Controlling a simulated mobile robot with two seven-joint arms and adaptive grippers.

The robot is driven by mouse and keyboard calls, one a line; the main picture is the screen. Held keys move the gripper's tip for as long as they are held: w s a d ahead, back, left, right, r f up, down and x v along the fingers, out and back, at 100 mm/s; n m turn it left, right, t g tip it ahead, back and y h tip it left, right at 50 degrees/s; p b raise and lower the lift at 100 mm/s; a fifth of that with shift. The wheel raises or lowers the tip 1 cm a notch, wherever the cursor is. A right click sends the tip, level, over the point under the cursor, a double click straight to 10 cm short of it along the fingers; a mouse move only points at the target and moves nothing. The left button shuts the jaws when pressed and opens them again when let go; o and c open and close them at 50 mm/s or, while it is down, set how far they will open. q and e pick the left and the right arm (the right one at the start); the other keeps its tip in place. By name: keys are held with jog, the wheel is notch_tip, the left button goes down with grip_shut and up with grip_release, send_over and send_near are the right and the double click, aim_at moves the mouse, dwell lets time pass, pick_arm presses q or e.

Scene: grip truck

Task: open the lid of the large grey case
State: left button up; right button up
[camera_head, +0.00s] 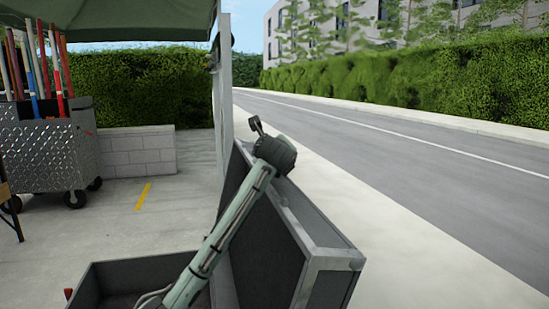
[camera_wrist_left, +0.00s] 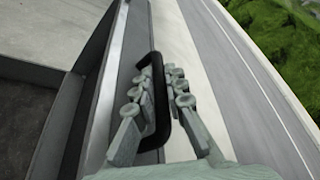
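The large grey case (camera_head: 135,268) is at the bottom of the head view, its dark inside partly showing. Its lid (camera_head: 262,240) stands raised along the case's right side, about upright, with metal trim on its edges. My left arm reaches from the bottom across the lid, and my left gripper (camera_head: 258,128) is at the lid's top edge. In the left wrist view, a black handle (camera_wrist_left: 158,120) on the lid runs between the fingers of the left gripper (camera_wrist_left: 155,85), which look closed around it. My right gripper is not in view.
A metal cart (camera_head: 45,155) with colored poles stands at the left, near a low block wall (camera_head: 137,152). A pale post (camera_head: 225,90) rises behind the lid. Pavement and a road (camera_head: 400,160) are open to the right, bordered by hedges.

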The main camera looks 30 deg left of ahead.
pick_arm(q)
grip_shut()
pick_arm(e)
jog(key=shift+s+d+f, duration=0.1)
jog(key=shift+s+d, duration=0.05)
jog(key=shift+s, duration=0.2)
pick_arm(q)
jog(key=shift+s+a, duration=0.25)
jog(key=shift+a, duration=0.05)
jog(key=s+a+r+n+t+b, duration=0.1)
jog(key=s+a+r+n+b, duration=0.2)
jog(key=s+a, duration=0.8)
jog(key=s, duration=0.2)
jog(key=shift+s+a+t+h, duration=0.2)
jog(key=shift+s+t+h, duration=0.1)
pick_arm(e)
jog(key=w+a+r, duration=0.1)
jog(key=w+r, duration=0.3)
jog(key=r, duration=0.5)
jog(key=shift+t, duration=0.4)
pick_arm(q)
jog(key=shift+o, duration=2)
grip_release()
jog(key=shift+r, duration=0.1)
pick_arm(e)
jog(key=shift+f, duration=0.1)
